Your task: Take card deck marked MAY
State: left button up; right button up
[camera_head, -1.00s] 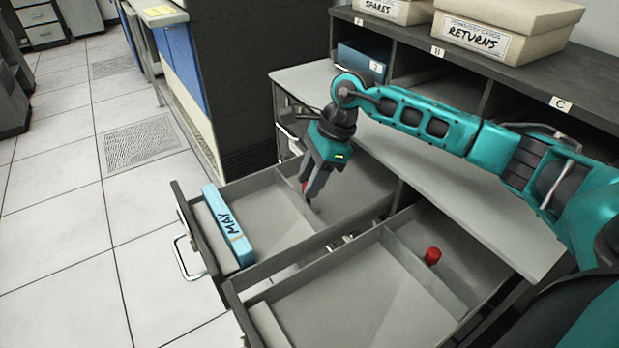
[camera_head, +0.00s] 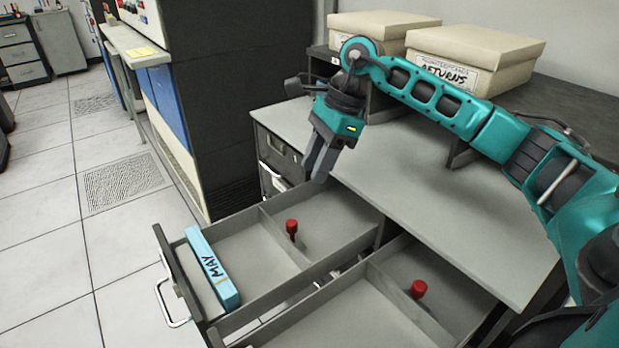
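The light-blue card deck marked MAY (camera_head: 212,268) stands on its long edge inside the open left drawer (camera_head: 250,212), beside the drawer's front. Its lettered top faces up. My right gripper (camera_head: 319,179) hangs above the back of that drawer, near the desk edge, well apart from the deck. Its fingers point down and look close together with nothing visible between them; whether they are fully shut is unclear. My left gripper is out of view.
A red-topped peg (camera_head: 291,228) stands in the left drawer behind a divider. Another red-topped peg (camera_head: 418,289) stands in the open right drawer (camera_head: 340,312). The grey desktop (camera_head: 430,205) is bare. A RETURNS box (camera_head: 470,58) sits on the shelf unit. Floor lies clear at left.

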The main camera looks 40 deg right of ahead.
aim_at(226, 293)
jog(key=k+j, duration=1.25)
